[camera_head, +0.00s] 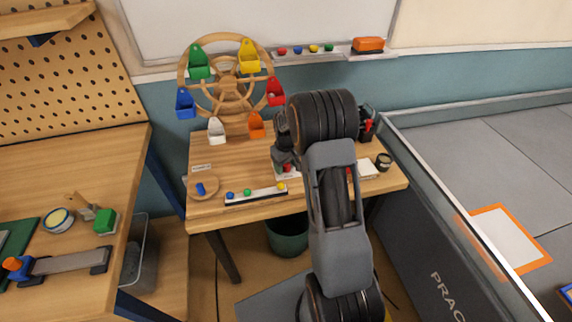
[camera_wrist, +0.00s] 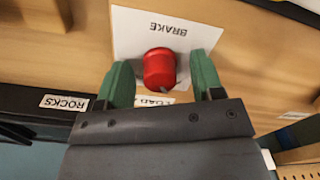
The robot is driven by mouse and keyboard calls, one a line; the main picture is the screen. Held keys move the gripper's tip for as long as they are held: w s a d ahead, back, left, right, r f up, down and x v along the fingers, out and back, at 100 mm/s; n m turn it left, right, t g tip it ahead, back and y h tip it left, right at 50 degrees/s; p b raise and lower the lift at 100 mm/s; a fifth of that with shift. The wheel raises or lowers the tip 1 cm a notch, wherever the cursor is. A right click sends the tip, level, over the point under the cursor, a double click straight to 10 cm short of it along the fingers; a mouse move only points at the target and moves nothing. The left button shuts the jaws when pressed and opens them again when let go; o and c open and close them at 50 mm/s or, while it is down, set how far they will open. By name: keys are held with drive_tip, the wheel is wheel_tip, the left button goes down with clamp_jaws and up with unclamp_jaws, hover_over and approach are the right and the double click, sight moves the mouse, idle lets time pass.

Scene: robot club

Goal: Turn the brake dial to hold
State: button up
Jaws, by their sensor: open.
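The brake dial (camera_wrist: 159,68) is a red knob on a white plate (camera_wrist: 130,34) marked BRAKE, upside down in the wrist view. My gripper (camera_wrist: 162,80) is open, with one green finger on each side of the dial and a visible gap to each. A small pointer shows at the dial's lower edge, near a partly hidden label (camera_wrist: 150,101) that seems to read LOAD. No hold mark is readable. In the head view my arm covers most of the dial area, and only a bit of red (camera_head: 288,168) shows beside it.
A wooden wheel (camera_head: 229,90) with several coloured buckets stands at the back of the small table (camera_head: 230,215). A strip with coloured pegs (camera_head: 256,194) and a round dish (camera_head: 203,187) are at the front left. A ROCKS label (camera_wrist: 64,102) is on the dark edge.

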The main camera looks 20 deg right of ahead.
drive_tip(key=c, duration=0.9)
drive_tip(key=shift+m, duration=0.3)
drive_tip(key=m, duration=0.3)
drive_tip(key=shift+b, duration=0.35)
drive_tip(key=m, duration=0.3)
drive_tip(key=shift+m, duration=0.4)
drive_tip(key=m+b, duration=0.1)
drive_tip(key=m, duration=0.5)
drive_tip(key=shift+m, duration=0.4)
